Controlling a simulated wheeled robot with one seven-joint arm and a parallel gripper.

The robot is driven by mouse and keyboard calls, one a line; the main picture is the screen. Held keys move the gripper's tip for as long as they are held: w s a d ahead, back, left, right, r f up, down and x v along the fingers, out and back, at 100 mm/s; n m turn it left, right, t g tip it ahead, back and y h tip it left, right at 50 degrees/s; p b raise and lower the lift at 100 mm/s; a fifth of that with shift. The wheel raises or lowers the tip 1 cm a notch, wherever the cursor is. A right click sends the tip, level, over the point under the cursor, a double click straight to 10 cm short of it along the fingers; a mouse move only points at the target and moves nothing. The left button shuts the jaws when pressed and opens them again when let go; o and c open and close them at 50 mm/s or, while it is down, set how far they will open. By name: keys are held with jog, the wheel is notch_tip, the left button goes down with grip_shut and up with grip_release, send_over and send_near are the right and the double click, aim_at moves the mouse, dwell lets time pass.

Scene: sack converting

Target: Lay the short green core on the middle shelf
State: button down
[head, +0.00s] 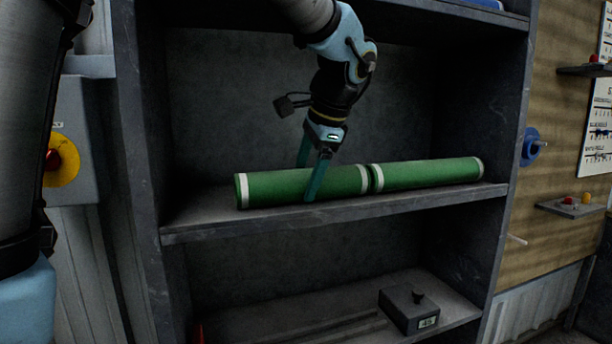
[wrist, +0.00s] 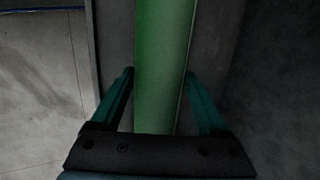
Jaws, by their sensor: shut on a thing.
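Two green cores with white end bands lie end to end on the middle shelf (head: 420,203) in the head view. My gripper (head: 315,192) is shut on the left green core (head: 275,187), with one finger on its front side and the other behind it. In the wrist view the same core (wrist: 162,70) runs between the two teal fingers. The core appears to rest on or just above the shelf; I cannot tell which. The right green core (head: 425,174) lies close to its right end. Which core is shorter is hard to tell.
The shelf unit's left upright (head: 140,150) and right upright (head: 510,130) bound the space. A grey box (head: 408,308) with a knob stands on the lower shelf. A blue spool (head: 530,147) sticks out from the wall at right. A narrow front strip of the middle shelf is bare.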

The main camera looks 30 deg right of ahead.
grip_release()
jog(key=b+v, duration=0.1)
jog(key=v, duration=1.1)
dwell(0.3)
